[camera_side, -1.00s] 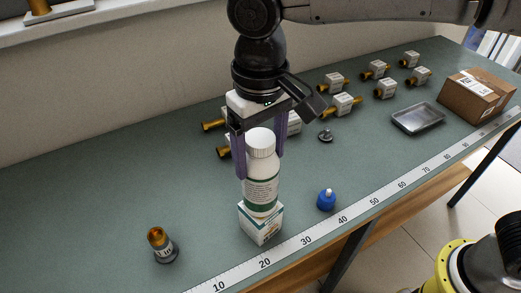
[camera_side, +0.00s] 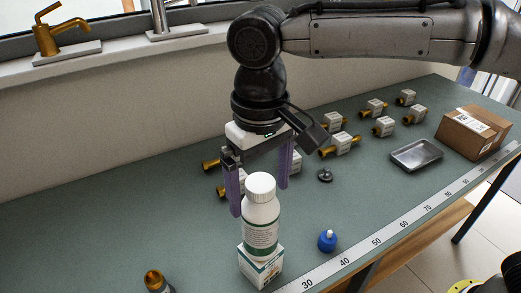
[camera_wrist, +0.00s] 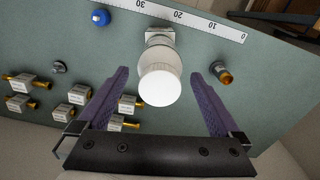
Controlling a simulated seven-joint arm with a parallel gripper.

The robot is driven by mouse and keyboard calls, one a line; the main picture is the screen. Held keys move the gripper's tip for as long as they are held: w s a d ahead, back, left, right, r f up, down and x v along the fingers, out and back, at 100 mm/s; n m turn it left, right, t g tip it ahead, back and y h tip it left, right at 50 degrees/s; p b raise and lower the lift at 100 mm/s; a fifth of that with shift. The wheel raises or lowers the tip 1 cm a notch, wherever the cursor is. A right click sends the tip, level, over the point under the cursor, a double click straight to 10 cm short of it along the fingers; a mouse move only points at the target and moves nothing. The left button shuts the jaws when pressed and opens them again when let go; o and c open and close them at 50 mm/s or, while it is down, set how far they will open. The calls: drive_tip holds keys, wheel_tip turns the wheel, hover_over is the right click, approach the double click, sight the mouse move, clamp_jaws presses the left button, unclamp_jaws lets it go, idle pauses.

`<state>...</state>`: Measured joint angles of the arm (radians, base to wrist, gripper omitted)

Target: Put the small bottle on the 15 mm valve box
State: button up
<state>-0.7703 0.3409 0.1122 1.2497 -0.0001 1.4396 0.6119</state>
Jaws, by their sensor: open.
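In the wrist view, the bottle (camera_wrist: 160,80) is seen from above and partly covers the box (camera_wrist: 160,31). I cannot read the box's size marking. My gripper (camera_side: 259,201) is open, its two purple fingers apart near the bottle's upper part. In the wrist view my gripper (camera_wrist: 158,72) shows clear gaps on both sides of the bottle.
A blue bottle-like item (camera_side: 327,241) stands right of the box. A brass-topped item (camera_side: 154,281) is at front left. Several brass valves with white labels (camera_side: 343,143), a metal tray (camera_side: 416,155) and a cardboard carton (camera_side: 473,133) lie further right. A ruler strip (camera_side: 345,261) runs along the front.

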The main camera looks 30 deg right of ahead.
wheel_tip(320, 180, up, 10)
drive_tip(key=shift+f, duration=0.25)
drive_tip(key=shift+r, duration=0.2)
drive_tip(key=shift+d+r, duration=0.1)
drive_tip(key=shift+d, duration=0.3)
drive_tip(key=s+d+m+t+y, duration=0.1)
drive_tip(key=s+d+t, duration=0.25)
drive_tip(key=d, duration=1.65)
drive_tip(key=s+d+f+t+h, duration=0.1)
drive_tip(key=s+d+f+t, duration=0.1)
drive_tip(key=s+d+f, duration=0.9)
drive_tip(key=shift+s+f+m, duration=0.4)
drive_tip(key=shift+s+f, duration=0.45)
drive_tip(key=shift+s, duration=0.2)
